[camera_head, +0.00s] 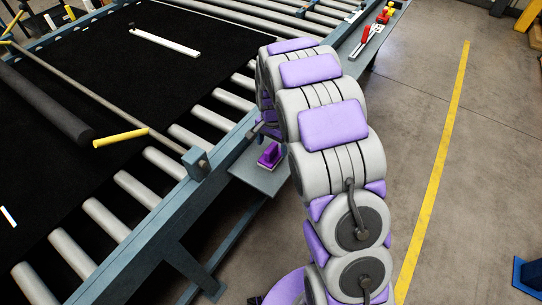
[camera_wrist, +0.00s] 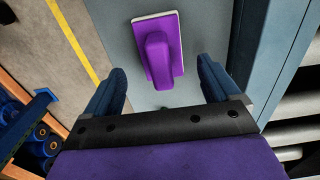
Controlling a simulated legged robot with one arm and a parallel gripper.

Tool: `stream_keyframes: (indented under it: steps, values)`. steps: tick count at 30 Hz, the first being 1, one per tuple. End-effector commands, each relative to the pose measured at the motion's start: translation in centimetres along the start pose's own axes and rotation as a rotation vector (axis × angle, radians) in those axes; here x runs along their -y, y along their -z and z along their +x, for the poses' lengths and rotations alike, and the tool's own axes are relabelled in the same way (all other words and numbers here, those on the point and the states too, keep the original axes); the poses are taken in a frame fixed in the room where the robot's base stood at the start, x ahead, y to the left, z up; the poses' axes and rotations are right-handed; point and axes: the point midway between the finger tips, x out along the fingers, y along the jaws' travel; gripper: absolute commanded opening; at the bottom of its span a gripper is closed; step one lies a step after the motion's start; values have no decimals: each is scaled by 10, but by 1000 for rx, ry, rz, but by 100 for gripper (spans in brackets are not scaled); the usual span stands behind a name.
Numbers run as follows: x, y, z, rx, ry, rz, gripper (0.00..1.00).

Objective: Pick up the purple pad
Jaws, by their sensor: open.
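The purple pad (camera_wrist: 158,58) has a raised purple handle and a pale base edge. It lies on a grey side shelf (camera_wrist: 120,25) attached to the roller frame. In the head view the pad (camera_head: 269,155) sits on the shelf (camera_head: 250,175), left of my arm and partly hidden by it. My gripper (camera_wrist: 160,85) is open in the wrist view, with one dark blue finger on each side and nothing between the tips. The pad lies ahead of and between the fingers, its handle end reaching to about the fingertips. I cannot tell the remaining distance.
A roller conveyor (camera_head: 150,205) with a blue-grey frame and black belt (camera_head: 90,90) stands left of the shelf. A red tool (camera_head: 368,36) lies on a far shelf. Open concrete floor with a yellow line (camera_head: 438,170) is on the right. A blue object (camera_head: 528,275) stands there.

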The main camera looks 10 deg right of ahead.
Motion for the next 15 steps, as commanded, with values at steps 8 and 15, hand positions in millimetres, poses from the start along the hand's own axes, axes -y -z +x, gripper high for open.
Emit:
stream_keyframes:
  steps: [8,15]
  values:
    - [2,-5,38,2,-2,0,89]
    - [2,-5,38,0,0,0,88]
